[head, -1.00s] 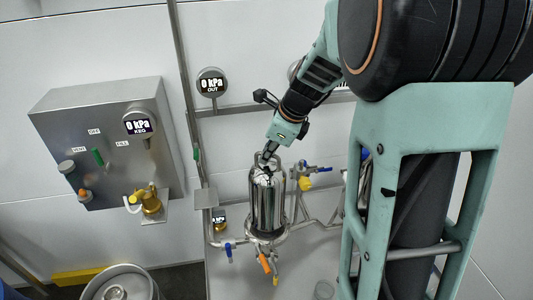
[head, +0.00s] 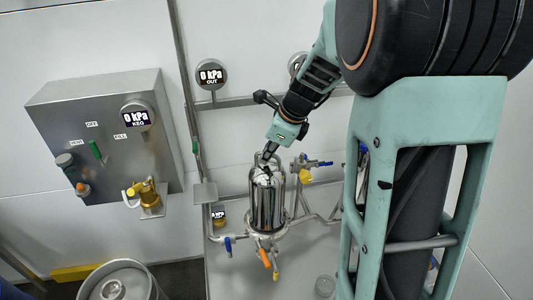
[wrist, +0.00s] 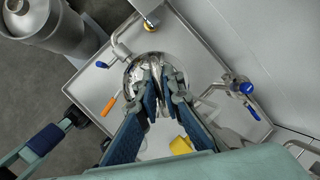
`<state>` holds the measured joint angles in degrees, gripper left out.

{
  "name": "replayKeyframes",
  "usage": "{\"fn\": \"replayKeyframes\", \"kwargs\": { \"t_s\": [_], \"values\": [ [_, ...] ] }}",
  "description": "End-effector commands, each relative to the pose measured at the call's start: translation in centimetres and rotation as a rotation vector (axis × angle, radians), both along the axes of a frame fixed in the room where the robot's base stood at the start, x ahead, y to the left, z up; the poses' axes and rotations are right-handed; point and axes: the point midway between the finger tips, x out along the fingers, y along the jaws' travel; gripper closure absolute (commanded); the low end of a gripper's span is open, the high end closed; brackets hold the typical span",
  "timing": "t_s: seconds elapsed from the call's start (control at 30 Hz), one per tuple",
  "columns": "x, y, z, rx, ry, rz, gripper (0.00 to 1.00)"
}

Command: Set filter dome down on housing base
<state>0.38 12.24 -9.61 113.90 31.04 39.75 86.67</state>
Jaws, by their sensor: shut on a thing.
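The filter dome (head: 268,200) is a tall, shiny steel cylinder with a rounded top and a handle. It stands upright over the housing base (head: 268,236). From here I cannot tell whether its lower rim touches the base or hovers just above it. My gripper (head: 267,157) is at the dome's top, shut on its handle. In the wrist view my gripper (wrist: 157,72) points down on the dome (wrist: 136,76), and its fingers hide most of the dome and the base below.
Pipes with blue-handled valves (head: 228,243), an orange handle (head: 265,257) and a yellow handle (head: 305,176) surround the base. A grey control box (head: 110,140) hangs at left. A steel keg (head: 118,285) stands at lower left. Gauges (head: 210,75) are on the wall behind.

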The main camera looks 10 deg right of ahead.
Motion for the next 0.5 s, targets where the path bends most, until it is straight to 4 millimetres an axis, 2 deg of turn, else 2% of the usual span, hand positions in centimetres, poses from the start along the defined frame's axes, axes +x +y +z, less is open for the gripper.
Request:
{"fn": "replayKeyframes", "kwargs": {
  "t_s": [0.43, 0.5],
  "values": [
    [0.1, 0.0, -1.1, 0.000, -0.005, 0.000, 1.00],
    [0.1, 0.0, -1.0, 0.000, -0.005, 0.000, 0.87]
  ]
}}
